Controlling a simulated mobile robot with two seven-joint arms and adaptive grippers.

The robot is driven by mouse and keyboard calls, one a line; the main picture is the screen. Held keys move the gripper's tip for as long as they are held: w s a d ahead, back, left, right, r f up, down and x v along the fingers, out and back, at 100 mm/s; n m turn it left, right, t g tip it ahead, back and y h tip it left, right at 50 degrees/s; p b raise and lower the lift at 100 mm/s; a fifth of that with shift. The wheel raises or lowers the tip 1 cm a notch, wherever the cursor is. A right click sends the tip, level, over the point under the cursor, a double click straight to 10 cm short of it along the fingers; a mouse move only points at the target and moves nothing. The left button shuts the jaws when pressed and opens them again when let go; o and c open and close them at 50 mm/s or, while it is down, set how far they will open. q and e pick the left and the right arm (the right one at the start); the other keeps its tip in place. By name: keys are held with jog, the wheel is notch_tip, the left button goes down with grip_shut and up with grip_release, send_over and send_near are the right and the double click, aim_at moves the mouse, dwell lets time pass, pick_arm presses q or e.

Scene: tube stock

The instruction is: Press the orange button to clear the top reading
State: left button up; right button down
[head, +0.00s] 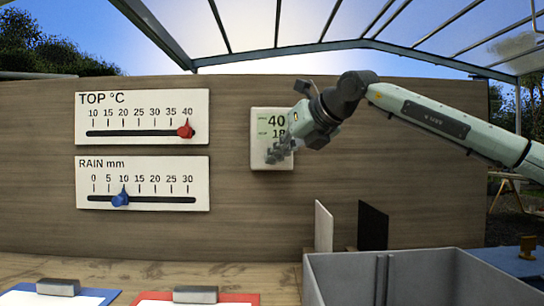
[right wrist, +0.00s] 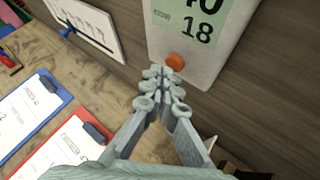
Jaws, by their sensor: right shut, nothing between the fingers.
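The orange button (right wrist: 175,62) sits low on a white display unit (head: 259,158) on the wooden wall. The display's screen (head: 272,125) reads 40 above 18. In the head view my right gripper (head: 274,154) is in front of the display's lower part and hides the button. In the right wrist view my right gripper (right wrist: 160,78) is shut and empty, with its fingertips just below the button. I cannot tell whether they touch it. My left gripper is not in view.
A TOP °C slider board (head: 140,104) with a red pointer near 40 and a RAIN mm board (head: 140,175) with a blue pointer near 10 hang at left. A grey bin (head: 395,262) stands at front right. Blue (right wrist: 38,96) and red (right wrist: 66,148) clipboards lie on the bench.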

jog(key=shift+w, duration=0.45)
dwell(0.6)
jog(key=shift+s, duration=0.1)
jog(key=shift+s+f+b, duration=0.1)
jog(key=shift+s+b, duration=0.5)
jog(key=shift+s, duration=0.15)
jog(key=shift+s+b, duration=2.2)
jog(key=shift+s, duration=0.3)
